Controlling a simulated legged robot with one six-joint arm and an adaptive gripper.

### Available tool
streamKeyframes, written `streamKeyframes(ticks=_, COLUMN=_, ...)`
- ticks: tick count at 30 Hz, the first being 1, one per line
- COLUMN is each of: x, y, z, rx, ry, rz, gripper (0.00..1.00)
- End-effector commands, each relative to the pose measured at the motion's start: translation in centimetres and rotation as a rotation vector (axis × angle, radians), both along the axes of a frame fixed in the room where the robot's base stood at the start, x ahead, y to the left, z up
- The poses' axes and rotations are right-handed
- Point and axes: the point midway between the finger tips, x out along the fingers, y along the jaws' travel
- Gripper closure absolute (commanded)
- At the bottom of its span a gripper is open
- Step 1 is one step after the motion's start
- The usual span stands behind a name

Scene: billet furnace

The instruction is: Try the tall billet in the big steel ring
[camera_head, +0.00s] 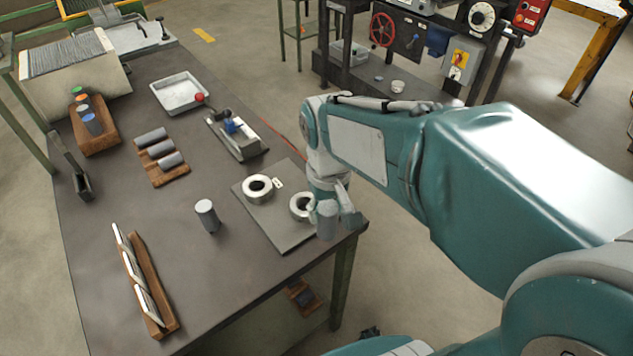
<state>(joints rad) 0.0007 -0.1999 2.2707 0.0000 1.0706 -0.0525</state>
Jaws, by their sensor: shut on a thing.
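Two steel rings lie on a dark plate (286,236) at the table's right edge. The left ring (258,188) has a small white tag beside it and looks slightly larger. The right ring (300,206) is partly hidden by my gripper. My gripper (331,216) points down just right of that ring, at the plate's right edge. It is shut on a grey cylinder, apparently a billet (327,221), mostly hidden by the fingers. Its height above the plate is unclear. Another grey billet (207,217) stands upright on the open table, left of the plate.
Several grey billets lie on a wooden rack (175,179). A clamp fixture (236,137) stands behind the plate, beside a metal tray (180,93). Another wooden rack (152,283) holds metal pieces at front left. A wooden block (96,132) holds colour-topped cylinders. The front middle of the table is clear.

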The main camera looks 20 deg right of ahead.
Motion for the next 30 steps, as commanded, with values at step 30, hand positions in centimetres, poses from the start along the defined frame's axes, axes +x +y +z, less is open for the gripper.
streamKeyframes(ticks=30, x=0.0, y=0.0, z=-3.6, rx=0.000, ry=-0.001, rz=0.000, gripper=1.00)
